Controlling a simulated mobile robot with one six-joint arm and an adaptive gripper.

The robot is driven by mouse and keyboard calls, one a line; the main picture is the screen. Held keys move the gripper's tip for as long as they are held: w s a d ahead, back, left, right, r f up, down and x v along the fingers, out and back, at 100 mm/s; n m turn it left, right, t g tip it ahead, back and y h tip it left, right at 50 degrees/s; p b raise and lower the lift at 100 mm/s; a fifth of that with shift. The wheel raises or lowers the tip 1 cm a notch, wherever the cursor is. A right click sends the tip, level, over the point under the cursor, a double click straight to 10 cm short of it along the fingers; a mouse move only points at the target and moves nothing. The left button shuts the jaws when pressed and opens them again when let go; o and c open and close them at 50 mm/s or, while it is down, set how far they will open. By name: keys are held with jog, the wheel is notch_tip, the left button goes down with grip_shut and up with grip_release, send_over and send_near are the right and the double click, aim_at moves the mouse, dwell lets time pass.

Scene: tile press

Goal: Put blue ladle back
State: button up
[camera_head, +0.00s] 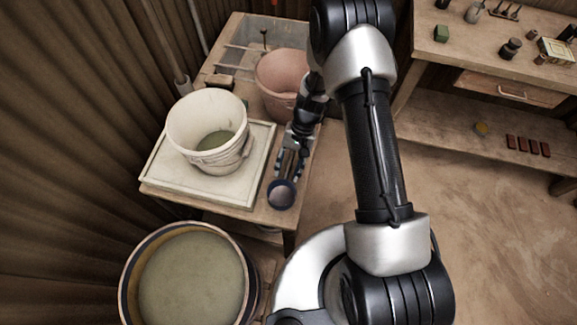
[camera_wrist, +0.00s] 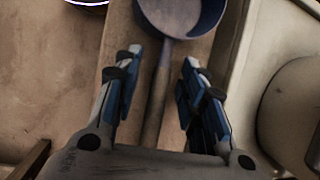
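The blue ladle lies beside the white tray on the bench's edge strip; its dark round bowl (camera_head: 281,195) faces up in the head view. In the wrist view the bowl (camera_wrist: 180,14) is at the top, and its brownish handle (camera_wrist: 155,105) runs down between my fingers. My gripper (camera_head: 289,168) is above the handle, pointing toward the bowl. In the wrist view my gripper (camera_wrist: 160,62) is open, with one finger on each side of the handle and visible gaps. The handle's far end is hidden by my gripper.
A white bucket (camera_head: 205,125) stands on the white tray (camera_head: 165,178), left of my gripper. A pink bucket (camera_head: 280,80) stands behind. A wide tub of greenish liquid (camera_head: 192,280) is in front. A shelf bench (camera_head: 450,105) stands right; the floor between is clear.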

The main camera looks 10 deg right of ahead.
jog(key=shift+r, duration=0.1)
jog(key=w+d+r+n+t+p, duration=0.1)
jog(key=w+d+r+p, duration=0.1)
jog(key=r, duration=1)
jog(key=w+d+r+t+p, duration=0.1)
jog(key=d+r, duration=0.2)
jog(key=r, duration=0.9)
jog(key=s+d+r+n+t+h, duration=0.15)
jog(key=s+r, duration=0.35)
jog(key=r, duration=0.6)
jog(key=s+d+r+t+h, duration=0.1)
jog(key=s+r+t, duration=0.4)
jog(key=s, duration=0.9)
notch_tip(320, 180, up, 3)
jog(key=shift+s+d+r+n+h, duration=0.2)
jog(key=shift+s+d+n+h, duration=0.2)
jog(key=shift+d, duration=0.5)
